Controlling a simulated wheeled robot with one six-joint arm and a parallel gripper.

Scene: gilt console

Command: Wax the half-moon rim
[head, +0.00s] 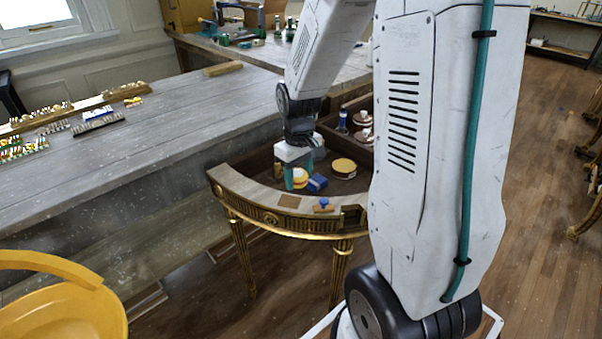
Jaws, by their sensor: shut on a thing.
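The half-moon console has a curved rim (236,186) with a pale grey-brown wooden top, a gilt carved edge and fluted gilt legs. My gripper (298,178), with teal fingers, is low over the tray area just behind the rim. It is shut on what looks like a yellow-and-white round pad (301,174); the fingers partly hide it, and contact with a surface below is unclear. A blue box (317,183) is just right of it. A round yellow-topped tin (343,167) stands further right. My arm hides the console's right part.
On the rim are a brown patch (288,201) and a small blue-topped item (324,205). A blue-capped bottle (343,119) and stacked jars (363,125) stand behind. A long grey workbench (150,125) runs left.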

